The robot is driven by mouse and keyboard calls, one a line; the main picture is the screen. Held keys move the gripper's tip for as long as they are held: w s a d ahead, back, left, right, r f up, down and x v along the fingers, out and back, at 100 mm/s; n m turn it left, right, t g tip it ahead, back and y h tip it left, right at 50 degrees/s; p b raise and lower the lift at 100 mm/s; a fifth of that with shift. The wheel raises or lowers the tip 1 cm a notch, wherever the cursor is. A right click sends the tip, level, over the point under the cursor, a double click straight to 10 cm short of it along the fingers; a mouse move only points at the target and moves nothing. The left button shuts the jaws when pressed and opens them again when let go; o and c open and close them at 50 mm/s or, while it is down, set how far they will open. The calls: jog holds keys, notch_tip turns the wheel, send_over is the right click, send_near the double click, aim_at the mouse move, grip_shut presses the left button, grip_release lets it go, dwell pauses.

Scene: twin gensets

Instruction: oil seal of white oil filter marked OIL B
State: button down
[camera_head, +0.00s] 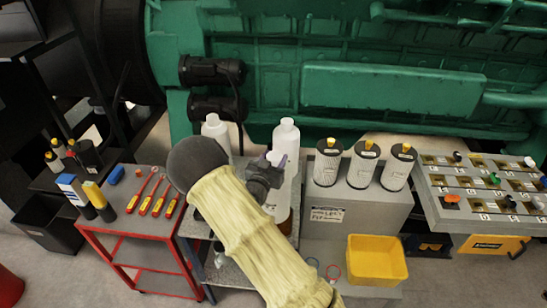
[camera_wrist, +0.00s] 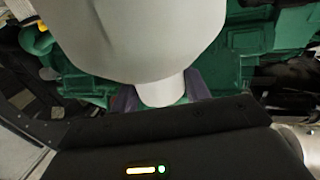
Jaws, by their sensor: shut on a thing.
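My gripper (camera_head: 277,163) is shut on the neck of a white bottle-like thing (camera_wrist: 140,30); its pale body fills the top of the wrist view beyond the jaws. In the head view it is mostly hidden by my arm, with a white part (camera_head: 275,157) showing at the jaws. Three white filters stand upright on a grey cabinet to the right of my gripper: left (camera_head: 327,168), middle (camera_head: 362,172) and right (camera_head: 397,173). Each has a dark top with a yellow piece on it. Their markings are too small to read, so I cannot tell which is OIL B.
White bottles (camera_head: 287,134) stand behind my gripper. A compartment tray (camera_head: 440,213) with small coloured parts is at the right. A yellow bin (camera_head: 377,262) sits in front of the grey cabinet (camera_head: 380,216). A red-framed cart (camera_head: 125,225) holds tools at left. The green genset (camera_head: 390,88) closes off the back.

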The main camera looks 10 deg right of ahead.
jog(key=shift+d+f+b, duration=0.2)
jog(key=shift+f+b, duration=0.25)
jog(key=shift+f, duration=0.45)
jog(key=shift+s+a+f, duration=0.1)
jog(key=shift+f, duration=0.4)
jog(key=shift+a+f+b, duration=0.1)
jog(key=shift+f+b, duration=0.35)
jog(key=shift+f, duration=0.15)
jog(key=shift+f+b, duration=0.5)
jog(key=shift+b, duration=0.05)
dwell(0.7)
jog(key=shift+r, duration=0.1)
